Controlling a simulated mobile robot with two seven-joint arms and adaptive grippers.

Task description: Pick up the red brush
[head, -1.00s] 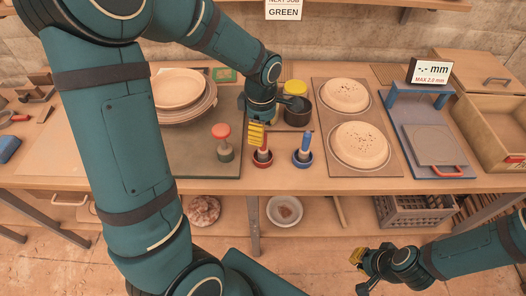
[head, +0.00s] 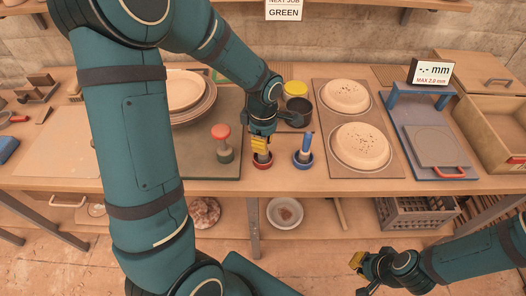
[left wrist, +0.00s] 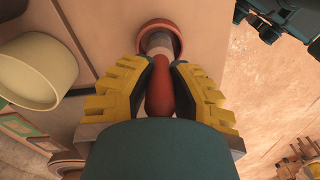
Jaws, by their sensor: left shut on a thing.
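The red brush has a red handle that shows in the left wrist view (left wrist: 160,95), with its paler lower end standing in a red cup (left wrist: 168,50). In the head view the cup (head: 263,164) sits near the table's front edge, and the brush is mostly hidden by my gripper. My left gripper (head: 260,147) points down over the cup, its yellow fingers shut on the red handle from both sides. My right gripper (head: 356,261) is low at the right, away from the table; whether its fingers are apart is unclear.
A blue brush (head: 305,145) in a blue cup (head: 303,161) stands close to the right. A dark pot (head: 299,117) is just behind.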

